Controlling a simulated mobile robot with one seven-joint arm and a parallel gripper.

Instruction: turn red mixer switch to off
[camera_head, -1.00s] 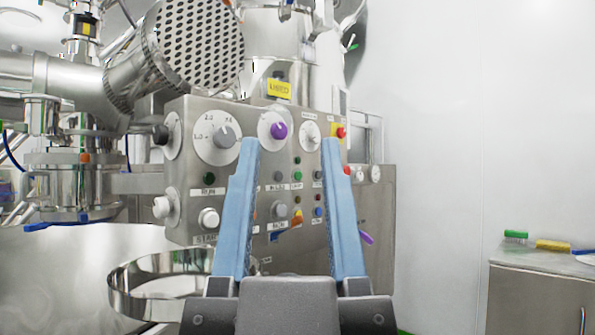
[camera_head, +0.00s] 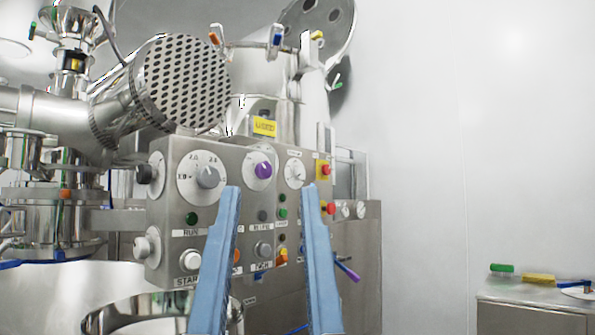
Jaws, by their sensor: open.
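The steel control panel (camera_head: 218,160) stands in the middle of the view. Two red knobs or buttons on yellow plates sit at its right edge: an upper red one (camera_head: 325,170) and a lower red one (camera_head: 331,209). I cannot tell from their labels which is the mixer switch. My gripper (camera_head: 270,188) is open and empty, its two blue fingers pointing up in front of the panel. The right fingertip appears just left of the red controls, with no clear contact. The fingers hide part of the lower panel.
The panel also carries a grey dial (camera_head: 208,177), a purple knob (camera_head: 263,170), a white-faced dial (camera_head: 295,173) and several small buttons. A perforated steel cylinder (camera_head: 187,83) juts out above left. A cabinet (camera_head: 530,307) with brushes stands at lower right. The right wall is bare.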

